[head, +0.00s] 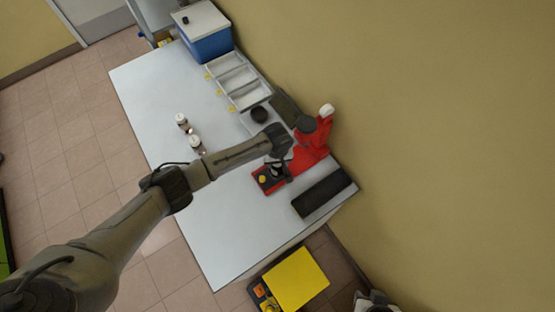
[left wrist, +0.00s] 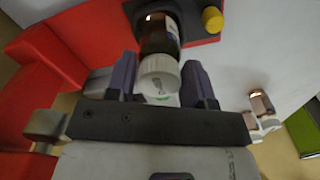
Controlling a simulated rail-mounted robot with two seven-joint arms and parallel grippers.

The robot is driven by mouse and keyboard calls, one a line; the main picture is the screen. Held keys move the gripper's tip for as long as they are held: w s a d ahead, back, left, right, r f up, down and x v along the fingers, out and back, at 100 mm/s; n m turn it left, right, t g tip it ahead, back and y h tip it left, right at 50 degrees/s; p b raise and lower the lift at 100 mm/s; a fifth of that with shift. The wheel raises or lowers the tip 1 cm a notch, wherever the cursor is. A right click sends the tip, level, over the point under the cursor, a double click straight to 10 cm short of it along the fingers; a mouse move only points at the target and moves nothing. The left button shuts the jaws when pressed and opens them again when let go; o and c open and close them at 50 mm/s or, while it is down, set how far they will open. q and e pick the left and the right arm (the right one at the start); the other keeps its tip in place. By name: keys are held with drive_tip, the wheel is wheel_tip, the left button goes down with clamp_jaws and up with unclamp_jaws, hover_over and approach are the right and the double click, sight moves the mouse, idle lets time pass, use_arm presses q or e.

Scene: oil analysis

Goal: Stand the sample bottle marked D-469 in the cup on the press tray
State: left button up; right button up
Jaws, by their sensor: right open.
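My left gripper (head: 279,161) is over the red press (head: 312,148) at the table's right end. In the left wrist view its two fingers (left wrist: 160,83) are shut on the white cap (left wrist: 158,72) of a brown sample bottle (left wrist: 155,35). The bottle's far end is at the dark press tray (left wrist: 200,18), beside a yellow knob (left wrist: 212,19). The label is not readable, and I cannot tell if the base rests in the cup, which is hidden. My right gripper (head: 375,303) is partly visible at the lower edge, empty and away from the table.
Two white-capped bottles (head: 182,122) (head: 196,143) stand on the white table (head: 155,95). A black block (head: 321,193) lies beside the press. The table's front is clear.

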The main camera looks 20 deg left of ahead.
use_arm(q)
drive_tip(key=o, duration=0.3)
drive_tip(key=shift+r, duration=0.1)
wheel_tip(320, 180, up, 12)
drive_tip(key=shift+r, duration=0.25)
idle(0.4)
